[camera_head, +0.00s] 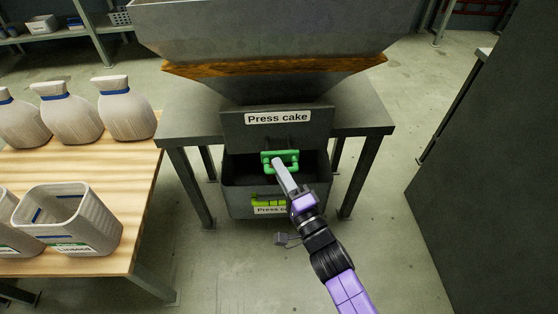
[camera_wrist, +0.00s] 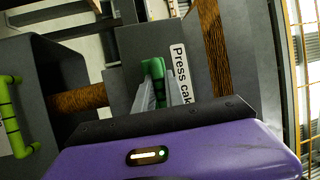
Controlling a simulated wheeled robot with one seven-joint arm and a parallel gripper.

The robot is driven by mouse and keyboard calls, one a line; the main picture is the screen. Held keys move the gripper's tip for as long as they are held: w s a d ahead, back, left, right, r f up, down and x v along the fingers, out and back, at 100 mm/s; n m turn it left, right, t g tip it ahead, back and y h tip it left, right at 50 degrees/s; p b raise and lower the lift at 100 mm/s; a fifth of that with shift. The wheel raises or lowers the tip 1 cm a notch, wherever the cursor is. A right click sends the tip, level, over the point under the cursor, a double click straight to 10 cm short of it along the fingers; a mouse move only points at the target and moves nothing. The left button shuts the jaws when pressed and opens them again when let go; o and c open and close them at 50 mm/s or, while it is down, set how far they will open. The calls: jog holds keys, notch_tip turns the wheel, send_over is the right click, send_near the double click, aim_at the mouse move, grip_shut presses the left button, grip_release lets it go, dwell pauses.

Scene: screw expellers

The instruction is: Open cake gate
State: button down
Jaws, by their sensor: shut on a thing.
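The cake gate (camera_head: 237,126) is a dark grey panel labelled "Press cake", below the hopper in the head view. A green handle (camera_head: 296,157) is on its lower edge. My gripper (camera_head: 283,163) reaches up from the lower right and is shut on this handle. In the wrist view the green handle (camera_wrist: 153,68) lies between my gripper's fingers (camera_wrist: 158,92), beside the gate's label (camera_wrist: 181,75). The fingertips partly hide the handle. Dark space shows under the gate, above the bin.
A grey bin (camera_head: 238,203) with a yellow-green handle (camera_head: 268,200) stands below the gate, also labelled. The grey table (camera_head: 360,125) has legs on both sides. A wooden table (camera_head: 85,262) with sacks (camera_head: 126,108) and an open container (camera_head: 98,215) stands left. A dark cabinet (camera_head: 490,180) stands right.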

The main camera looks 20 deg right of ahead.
jog(key=c, duration=1.4)
grip_release()
jog(key=shift+s, duration=0.2)
jog(key=p+v, duration=0.1)
jog(key=v, duration=0.6)
jog(key=shift+s, duration=0.25)
jog(key=shift+d+f, duration=0.1)
